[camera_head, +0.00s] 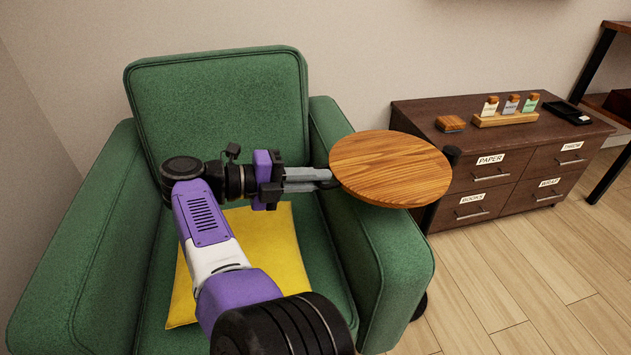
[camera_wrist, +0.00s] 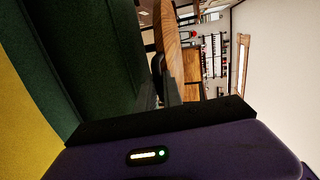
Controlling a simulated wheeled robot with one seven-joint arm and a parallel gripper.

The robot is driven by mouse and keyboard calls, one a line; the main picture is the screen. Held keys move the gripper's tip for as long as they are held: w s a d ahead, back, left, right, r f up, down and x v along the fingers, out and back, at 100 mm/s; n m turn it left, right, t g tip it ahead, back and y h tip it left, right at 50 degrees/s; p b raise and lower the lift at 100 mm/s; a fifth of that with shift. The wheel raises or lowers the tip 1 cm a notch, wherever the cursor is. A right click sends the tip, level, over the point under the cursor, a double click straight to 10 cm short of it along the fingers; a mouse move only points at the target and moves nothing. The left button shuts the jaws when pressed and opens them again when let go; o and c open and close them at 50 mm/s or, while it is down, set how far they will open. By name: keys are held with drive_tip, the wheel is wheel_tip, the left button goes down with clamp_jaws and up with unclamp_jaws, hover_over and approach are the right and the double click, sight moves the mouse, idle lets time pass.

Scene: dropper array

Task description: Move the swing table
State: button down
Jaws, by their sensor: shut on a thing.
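The swing table has a round, striped wooden top (camera_head: 392,167) that hangs over the right arm of a green armchair. A dark post shows at the top's right edge. My gripper (camera_head: 322,179) reaches across the seat from the left and is shut at the left edge of the top, on what looks like a small dark handle. The wrist view shows the wooden top edge-on (camera_wrist: 167,38), with the dark handle part between my fingers (camera_wrist: 163,88). The exact grip is partly hidden by the fingers.
The green armchair (camera_head: 218,95) surrounds my arm, with a yellow cushion (camera_head: 278,243) on its seat. A dark drawer cabinet (camera_head: 495,170) stands right of the table, holding a wooden block (camera_head: 450,123), small bottles in a rack (camera_head: 505,118) and a black tray (camera_head: 567,112). Floor at the lower right is clear.

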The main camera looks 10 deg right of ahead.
drive_tip(key=shift+d+f, duration=0.2)
drive_tip(key=c, duration=1.5)
unclamp_jaws()
drive_tip(key=shift+r, duration=0.15)
drive_tip(key=shift+a, duration=0.15)
drive_tip(key=b+v, duration=0.7)
drive_tip(key=b, duration=0.1)
drive_tip(key=shift+a+b, duration=0.1)
drive_tip(key=shift+b, duration=0.2)
drive_tip(key=shift+r, duration=0.1)
